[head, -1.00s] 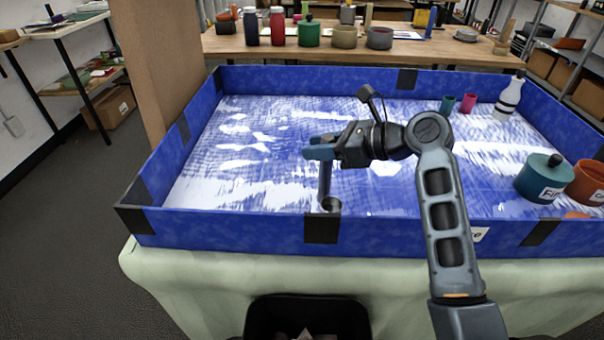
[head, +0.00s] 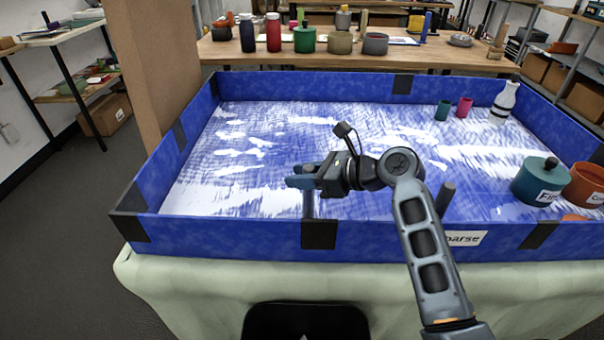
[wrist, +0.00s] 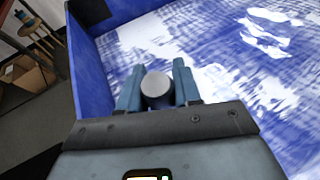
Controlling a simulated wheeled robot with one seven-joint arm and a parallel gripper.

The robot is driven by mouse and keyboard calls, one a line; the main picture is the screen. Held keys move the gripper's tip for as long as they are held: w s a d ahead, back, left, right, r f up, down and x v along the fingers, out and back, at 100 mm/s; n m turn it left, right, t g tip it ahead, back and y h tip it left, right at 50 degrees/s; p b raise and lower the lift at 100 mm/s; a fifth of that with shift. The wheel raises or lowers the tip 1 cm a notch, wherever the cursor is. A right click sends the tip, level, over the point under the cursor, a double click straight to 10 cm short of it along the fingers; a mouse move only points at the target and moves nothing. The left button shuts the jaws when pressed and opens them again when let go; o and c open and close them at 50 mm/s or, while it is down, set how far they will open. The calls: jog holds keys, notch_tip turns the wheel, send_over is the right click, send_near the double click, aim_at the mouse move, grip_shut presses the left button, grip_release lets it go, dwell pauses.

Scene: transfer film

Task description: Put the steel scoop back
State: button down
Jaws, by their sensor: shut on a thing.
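My gripper (head: 300,181) is shut on the upright grey handle of the steel scoop (head: 308,206), near the front wall of the blue tray, left of its middle. The scoop's lower end is hidden behind that wall, so I cannot tell whether it touches the tray floor. In the wrist view the round grey end of the scoop's handle (wrist: 157,88) sits between the two blue fingers of my gripper (wrist: 158,92). The blue tray (head: 230,233) has black corner and edge patches and a blue-and-white streaked floor.
A dark upright cylinder (head: 445,198) stands by the front wall, right of my arm. A teal lidded pot (head: 535,182), an orange pot (head: 588,186), small cups and a white bottle (head: 504,100) stand at the right. A cardboard panel (head: 155,70) rises at the left. The tray's middle is clear.

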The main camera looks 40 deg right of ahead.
jog(key=c, duration=0.8)
grip_release()
jog(key=shift+r, duration=0.1)
jog(key=v, duration=1.2)
jog(key=shift+d, duration=0.1)
